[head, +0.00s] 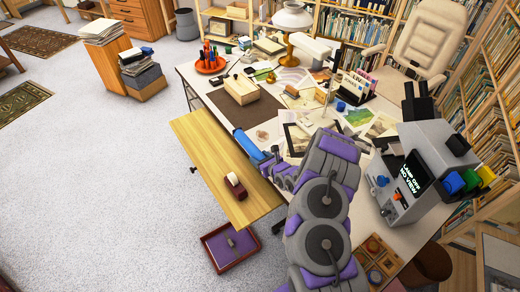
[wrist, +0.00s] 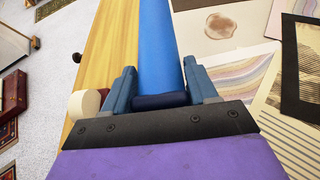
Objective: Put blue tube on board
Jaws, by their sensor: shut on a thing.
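The blue tube (head: 248,146) is held in my gripper (head: 270,163) and points away from it toward the upper left. In the wrist view the tube (wrist: 160,45) runs forward between the two fingers of my gripper (wrist: 163,92), which is shut on it. The pale wooden board (head: 205,150) projects from the desk's left side. In the wrist view the board (wrist: 112,45) lies left of and beneath the tube, which partly covers its right edge. I cannot tell whether the tube touches it.
A dark red tape dispenser (head: 236,186) stands on the board's near part. The desk holds prints (head: 360,115), a wooden box (head: 241,89), a lamp (head: 293,18) and a grey instrument (head: 415,170). A purple tray (head: 230,246) lies on the floor. The board's far part is clear.

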